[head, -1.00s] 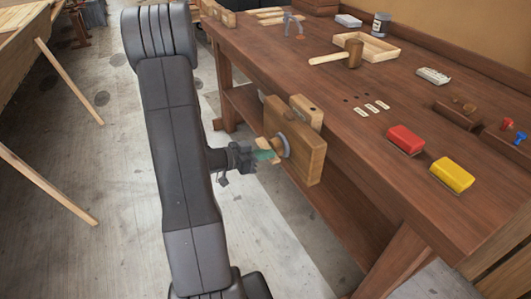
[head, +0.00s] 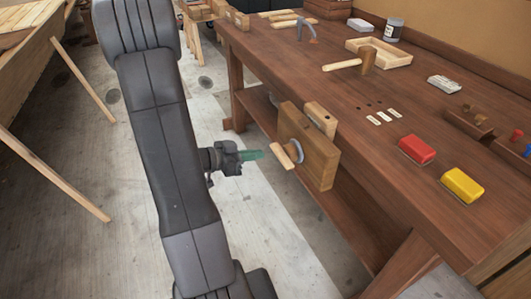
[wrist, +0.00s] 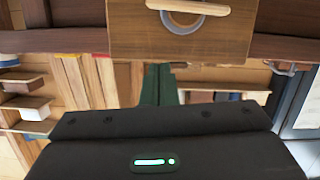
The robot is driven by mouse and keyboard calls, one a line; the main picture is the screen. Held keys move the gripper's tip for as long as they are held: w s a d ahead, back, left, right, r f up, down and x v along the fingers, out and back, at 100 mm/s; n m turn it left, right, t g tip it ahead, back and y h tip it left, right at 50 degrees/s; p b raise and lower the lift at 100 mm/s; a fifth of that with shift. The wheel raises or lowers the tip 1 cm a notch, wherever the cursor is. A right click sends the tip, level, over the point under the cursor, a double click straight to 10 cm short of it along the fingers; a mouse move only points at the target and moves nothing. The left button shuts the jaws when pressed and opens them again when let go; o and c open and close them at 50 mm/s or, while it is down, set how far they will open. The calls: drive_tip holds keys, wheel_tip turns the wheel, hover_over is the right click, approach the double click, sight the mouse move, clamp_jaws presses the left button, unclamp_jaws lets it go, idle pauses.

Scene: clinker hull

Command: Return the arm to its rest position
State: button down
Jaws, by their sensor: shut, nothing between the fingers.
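My gripper (head: 252,155) extends from my dark grey arm toward the workbench in the head view. Its green fingers are shut and empty, with a visible gap between their tips and the wooden vise. The green fingers (wrist: 160,85) also show closed together in the wrist view, below the vise jaw. The vise (head: 312,150) has a wooden jaw block, a grey ring and a wooden handle (head: 283,156). The vise jaw (wrist: 180,35) and its handle (wrist: 188,6) fill the top of the wrist view.
The workbench (head: 400,165) stands on the right. On it are a red block (head: 417,149), a yellow block (head: 462,185), a mallet (head: 367,60) and a shallow wooden tray (head: 398,56). The hull (head: 25,40) and its slanting props (head: 60,180) stand left. Floor between is clear.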

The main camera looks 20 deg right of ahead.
drive_tip(key=shift+a+r, duration=0.1)
drive_tip(key=shift+a, duration=0.25)
